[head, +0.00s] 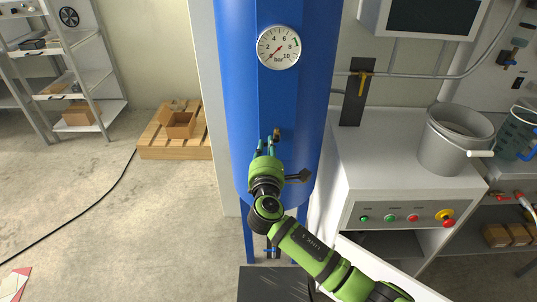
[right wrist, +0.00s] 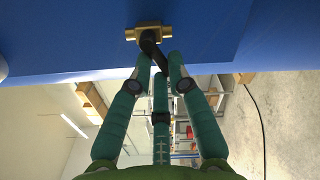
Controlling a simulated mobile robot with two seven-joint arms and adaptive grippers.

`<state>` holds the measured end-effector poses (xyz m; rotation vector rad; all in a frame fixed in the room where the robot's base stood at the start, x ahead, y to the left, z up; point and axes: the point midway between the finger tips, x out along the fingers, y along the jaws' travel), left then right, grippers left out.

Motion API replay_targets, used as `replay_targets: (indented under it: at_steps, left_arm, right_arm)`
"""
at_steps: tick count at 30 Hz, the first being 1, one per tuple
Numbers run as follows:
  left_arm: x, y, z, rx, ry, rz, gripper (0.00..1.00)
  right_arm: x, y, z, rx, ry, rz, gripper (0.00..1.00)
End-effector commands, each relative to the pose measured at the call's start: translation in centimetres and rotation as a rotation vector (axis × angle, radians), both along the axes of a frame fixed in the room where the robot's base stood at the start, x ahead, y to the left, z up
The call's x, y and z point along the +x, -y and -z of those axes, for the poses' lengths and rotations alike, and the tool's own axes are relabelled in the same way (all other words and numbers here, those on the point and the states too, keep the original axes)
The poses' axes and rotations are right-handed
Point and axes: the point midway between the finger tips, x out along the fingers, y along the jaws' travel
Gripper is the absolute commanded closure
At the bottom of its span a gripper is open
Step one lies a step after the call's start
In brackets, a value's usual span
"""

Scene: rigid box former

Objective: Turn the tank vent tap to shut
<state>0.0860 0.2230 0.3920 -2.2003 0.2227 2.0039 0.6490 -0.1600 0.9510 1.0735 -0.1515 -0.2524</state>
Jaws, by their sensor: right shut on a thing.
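The blue tank (head: 240,80) stands upright in the middle of the head view. A small brass tap (head: 277,133) sits on its front below the gauge. In the right wrist view the brass tap body (right wrist: 149,33) carries a dark lever (right wrist: 153,50) that points down toward my fingers. My right gripper (head: 267,142) reaches up to the tap in the head view. In the right wrist view my right gripper (right wrist: 162,62) has its green fingers closed around the lever's end, which they partly hide. My left gripper is not in view.
A round bar gauge (head: 279,47) is above the tap. A blue-handled valve (head: 270,250) is low under the tank. At right, a grey cabinet (head: 350,190) with buttons holds a bucket (head: 452,140). A pallet (head: 155,140) and shelves (head: 80,85) stand at left, with open floor before them.

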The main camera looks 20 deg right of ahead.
Motion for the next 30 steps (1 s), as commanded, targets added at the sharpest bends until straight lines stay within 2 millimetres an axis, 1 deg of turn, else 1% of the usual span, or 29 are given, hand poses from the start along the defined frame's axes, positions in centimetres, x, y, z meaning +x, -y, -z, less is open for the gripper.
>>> replay_targets:
  at_steps: [1,3,9,15,21,30]
  left_arm:
    - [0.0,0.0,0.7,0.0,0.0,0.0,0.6]
    - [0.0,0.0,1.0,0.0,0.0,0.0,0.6]
    - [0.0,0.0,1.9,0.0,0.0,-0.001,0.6]
    - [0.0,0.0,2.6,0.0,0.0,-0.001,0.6]
    - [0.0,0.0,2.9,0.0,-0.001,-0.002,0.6]
    - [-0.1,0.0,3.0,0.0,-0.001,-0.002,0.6]
  right_arm:
    - [0.0,0.0,0.2,0.048,0.013,0.001,1.0]
    - [0.0,-0.1,0.0,0.109,0.032,0.001,1.0]
    - [0.0,-0.1,-0.5,0.265,0.076,0.001,1.0]
    - [0.0,-0.1,-0.9,0.383,0.111,0.001,1.0]
    - [0.0,-0.1,-1.2,0.452,0.131,0.002,1.0]
    - [0.0,-0.1,-1.4,0.487,0.141,0.001,1.0]
